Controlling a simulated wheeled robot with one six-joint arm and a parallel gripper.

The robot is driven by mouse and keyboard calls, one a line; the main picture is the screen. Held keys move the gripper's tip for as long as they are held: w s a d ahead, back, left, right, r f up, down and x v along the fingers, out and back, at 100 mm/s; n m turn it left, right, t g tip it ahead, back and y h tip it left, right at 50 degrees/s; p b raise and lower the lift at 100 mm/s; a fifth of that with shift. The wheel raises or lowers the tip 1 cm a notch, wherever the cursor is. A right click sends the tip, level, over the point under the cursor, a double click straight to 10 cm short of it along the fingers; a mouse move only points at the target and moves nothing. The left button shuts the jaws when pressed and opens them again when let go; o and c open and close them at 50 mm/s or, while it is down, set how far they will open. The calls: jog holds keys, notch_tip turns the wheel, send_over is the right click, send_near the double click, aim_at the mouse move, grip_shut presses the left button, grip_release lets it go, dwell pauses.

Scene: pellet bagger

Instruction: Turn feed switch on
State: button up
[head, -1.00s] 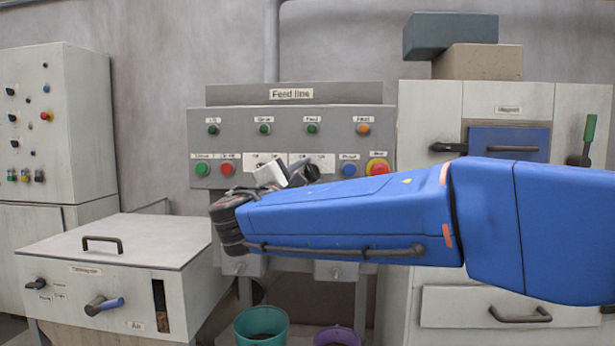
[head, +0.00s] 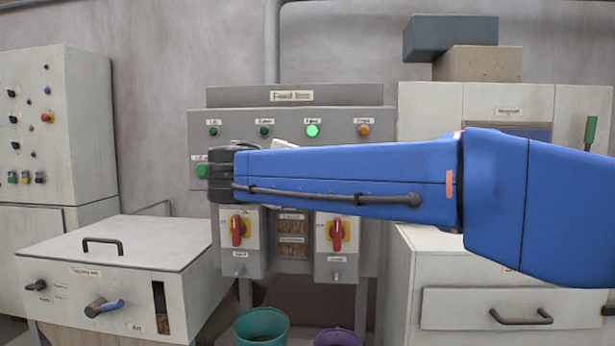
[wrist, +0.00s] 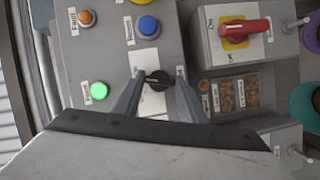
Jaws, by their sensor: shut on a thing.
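The feed switch (wrist: 158,84) is a small black rotary knob on the grey "Feed line" panel (head: 293,97). My gripper (wrist: 158,77) has a finger on each side of the knob and is shut on it in the wrist view. In the head view my arm hides the knob and the fingertips. The feed lamp (head: 312,131) glows bright green in the upper row; a lit green lamp also shows in the wrist view (wrist: 99,91).
A blue button (wrist: 148,26) and an orange lamp (wrist: 87,17) are close by. Two red rotary handles on yellow plates, left (head: 238,231) and right (head: 337,235), sit below my arm. A teal bucket (head: 262,326) and a purple one (head: 337,337) stand underneath.

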jog(key=shift+m+g+y, duration=0.3)
jog(key=shift+m+y, duration=0.1)
jog(key=shift+m, duration=0.6)
jog(key=o, duration=1.1)
jog(key=shift+c, duration=0.2)
jog(key=v, duration=1.7)
jog(key=shift+s+r, duration=0.15)
jog(key=shift+s, duration=0.05)
